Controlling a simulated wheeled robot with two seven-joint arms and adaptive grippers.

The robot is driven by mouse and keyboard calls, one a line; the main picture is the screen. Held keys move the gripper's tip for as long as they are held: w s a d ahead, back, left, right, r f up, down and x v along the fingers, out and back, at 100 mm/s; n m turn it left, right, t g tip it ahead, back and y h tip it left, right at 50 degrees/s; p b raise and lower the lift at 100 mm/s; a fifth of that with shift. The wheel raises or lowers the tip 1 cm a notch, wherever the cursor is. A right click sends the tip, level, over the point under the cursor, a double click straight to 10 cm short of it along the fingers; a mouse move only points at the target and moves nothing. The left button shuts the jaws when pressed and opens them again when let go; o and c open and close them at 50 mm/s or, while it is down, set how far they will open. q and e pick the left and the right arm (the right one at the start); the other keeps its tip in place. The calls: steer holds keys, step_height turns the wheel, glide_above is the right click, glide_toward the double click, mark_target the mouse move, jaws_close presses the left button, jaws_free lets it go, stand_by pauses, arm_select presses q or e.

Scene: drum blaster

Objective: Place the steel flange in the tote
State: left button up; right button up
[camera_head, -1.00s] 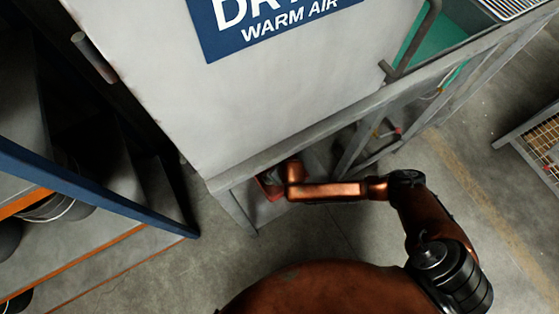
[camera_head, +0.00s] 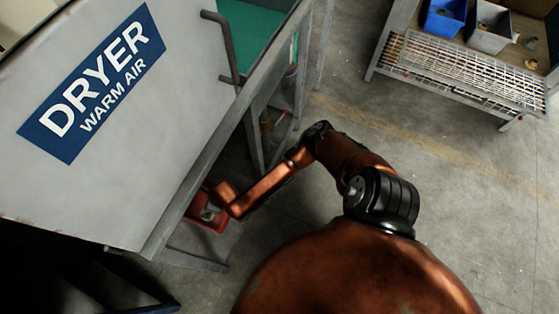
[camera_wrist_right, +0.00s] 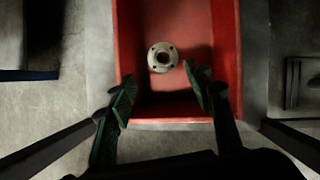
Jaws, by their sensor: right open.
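The steel flange (camera_wrist_right: 162,57) is a pale round ring with a centre hole and small bolt holes. In the right wrist view it lies flat inside a red open-topped tote (camera_wrist_right: 228,50), near its middle. My right gripper (camera_wrist_right: 161,90) is open, its two fingers apart over the near end of the tote, with the flange just beyond the fingertips and not between them. In the head view my right arm reaches down to the red tote (camera_head: 206,220), low beside the dryer frame; the flange cannot be made out there. My left gripper is not in view.
The dryer cabinet (camera_head: 150,120) and its metal frame rail (camera_head: 225,130) stand close to my right arm. A bench with a wire shelf (camera_head: 470,75), a blue bin (camera_head: 443,18) and a grey bin (camera_head: 490,28) is at upper right. The floor between is clear.

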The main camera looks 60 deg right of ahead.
steer(key=s+a+m+g+y, duration=0.1)
steer(key=s+a+m, duration=0.3)
steer(key=s+m, duration=0.5)
steer(key=s+a+m+g+y, duration=0.1)
steer(key=s+a+m, duration=0.2)
steer(key=s+m, duration=0.6)
steer(key=s+d+r+m, duration=0.1)
steer(key=s+d+m, duration=0.4)
steer(key=s, duration=0.3)
steer(key=s+d+r+m+g+h, duration=0.1)
steer(key=s+d+r+m, duration=0.1)
steer(key=s+d+m, duration=0.3)
steer(key=s+d+r+m+g+h, duration=0.1)
steer(key=s+d+r+m, duration=0.1)
steer(key=s+d+m, duration=0.4)
steer(key=s+m, duration=0.4)
steer(key=s, duration=0.2)
steer(key=shift+s, duration=0.35)
